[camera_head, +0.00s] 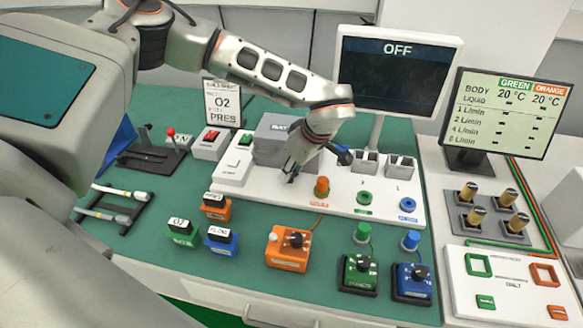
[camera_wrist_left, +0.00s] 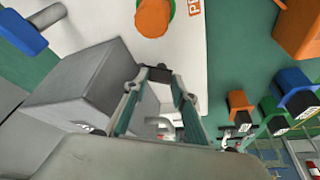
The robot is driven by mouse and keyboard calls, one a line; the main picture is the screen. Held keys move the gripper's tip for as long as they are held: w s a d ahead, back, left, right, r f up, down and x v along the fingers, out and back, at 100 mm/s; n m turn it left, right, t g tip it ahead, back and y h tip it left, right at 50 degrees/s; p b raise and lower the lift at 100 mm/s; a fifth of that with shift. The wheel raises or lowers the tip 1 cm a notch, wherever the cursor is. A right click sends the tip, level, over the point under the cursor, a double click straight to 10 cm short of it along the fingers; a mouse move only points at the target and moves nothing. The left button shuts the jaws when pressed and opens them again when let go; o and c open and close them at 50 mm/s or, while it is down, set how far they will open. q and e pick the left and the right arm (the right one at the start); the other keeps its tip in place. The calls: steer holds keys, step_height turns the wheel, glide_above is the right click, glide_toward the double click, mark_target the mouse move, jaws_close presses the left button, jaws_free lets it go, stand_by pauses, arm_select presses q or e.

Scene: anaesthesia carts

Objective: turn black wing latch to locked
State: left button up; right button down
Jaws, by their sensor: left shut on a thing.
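The black wing latch (camera_wrist_left: 158,72) shows in the left wrist view as a small dark piece between my fingertips, beside the grey box. My left gripper (camera_wrist_left: 157,82) is shut on it, with one finger on each side. In the head view my left gripper (camera_head: 289,176) points down at the white panel, in front of the grey box (camera_head: 270,138) with lettering on it. There the latch is mostly hidden by the fingers, and its turn angle cannot be read. The grey box also shows in the wrist view (camera_wrist_left: 85,85). My right gripper is not in view.
An orange knob (camera_head: 321,187) stands on the white panel (camera_head: 335,208) just right of my gripper. Orange (camera_head: 288,249), green (camera_head: 359,275) and blue (camera_head: 413,284) boxes stand in front. A screen (camera_head: 395,75) reads OFF.

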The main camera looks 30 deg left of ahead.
arm_select(q)
steer(key=shift+w+n+g+p, duration=0.1)
steer(key=shift+n+g+p, duration=0.3)
steer(key=shift+n, duration=0.9)
steer(key=o, duration=1.1)
steer(key=shift+r, duration=0.1)
steer(key=shift+w+d+r, duration=0.15)
steer(key=shift+r, duration=0.3)
steer(key=v, duration=0.7)
